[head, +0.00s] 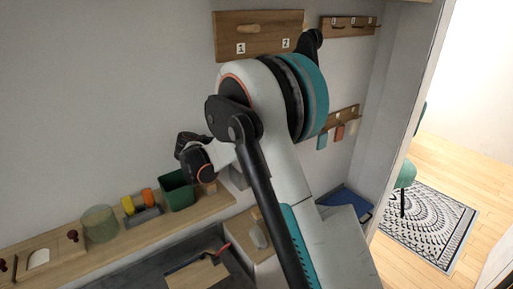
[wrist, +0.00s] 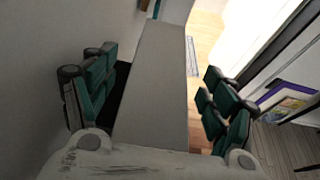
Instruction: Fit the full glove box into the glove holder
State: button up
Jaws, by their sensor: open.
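My gripper (wrist: 160,85) is open in the wrist view, with one dark green finger pad set on each side. A plain light grey, box-like thing (wrist: 160,75) runs lengthwise between the fingers, with a dark gap along its left side. I cannot tell whether it is the glove box or the glove holder, or whether the fingers touch it. In the head view my gripper (head: 194,157) is near the wall above the wooden ledge, partly behind my arm. A small grey shape (head: 238,178) shows beside it, mostly hidden by my arm. No printed glove box is recognisable.
A dark green bin (head: 178,190), orange and yellow cylinders (head: 138,203) and a greenish jar (head: 99,224) stand along the ledge. A numbered board (head: 259,30) and hook rails (head: 347,27) hang on the wall. A blue tray (head: 346,203) lies right.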

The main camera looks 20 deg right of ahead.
jog(key=v, duration=1)
jog(key=shift+a, duration=0.2)
dwell(0.4)
